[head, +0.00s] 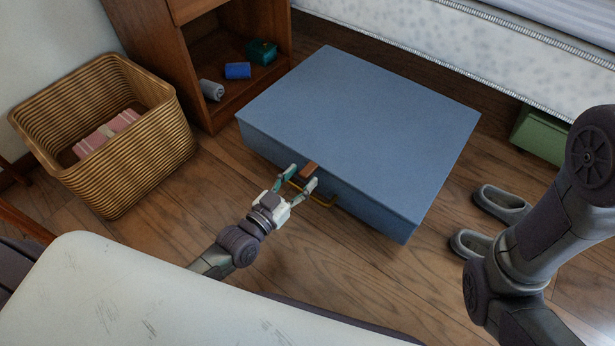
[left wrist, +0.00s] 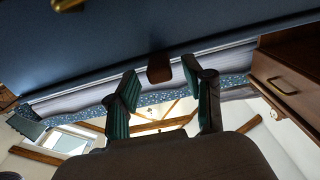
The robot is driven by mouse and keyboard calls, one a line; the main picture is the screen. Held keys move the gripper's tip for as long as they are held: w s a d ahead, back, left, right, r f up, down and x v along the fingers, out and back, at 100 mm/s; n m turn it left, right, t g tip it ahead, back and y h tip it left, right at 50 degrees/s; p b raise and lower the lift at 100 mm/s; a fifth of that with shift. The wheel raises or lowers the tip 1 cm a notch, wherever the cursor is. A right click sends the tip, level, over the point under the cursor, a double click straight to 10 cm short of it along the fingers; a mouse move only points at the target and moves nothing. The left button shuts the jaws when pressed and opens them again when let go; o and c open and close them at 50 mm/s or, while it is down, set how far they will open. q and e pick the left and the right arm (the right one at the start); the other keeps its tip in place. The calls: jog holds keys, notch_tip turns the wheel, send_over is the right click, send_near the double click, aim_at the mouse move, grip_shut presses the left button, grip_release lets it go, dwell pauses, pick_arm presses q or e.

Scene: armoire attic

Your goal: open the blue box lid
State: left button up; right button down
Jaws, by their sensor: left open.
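The blue box (head: 360,120) lies on the wooden floor with its lid flat and closed. A brown tab (head: 311,169) sticks out at the lid's front edge, and a brass handle (head: 322,200) is on the front side below it. My left gripper (head: 301,177) is open at the front edge, its fingertips close to the tab. In the left wrist view the tab (left wrist: 159,70) shows between the two spread fingertips; I cannot tell whether they touch it. My right arm shows at the right, but its gripper is out of view.
A wicker basket (head: 170,150) with a pink item stands at the left. A wooden cabinet (head: 200,70) holding small items is behind it. A bed (head: 470,50) runs along the back. Grey slippers (head: 500,203) and a green box (head: 540,134) are at the right.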

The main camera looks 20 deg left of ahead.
pick_arm(q)
jog(key=shift+b+x, duration=0.55)
jog(key=shift+x, duration=1.05)
grip_shut()
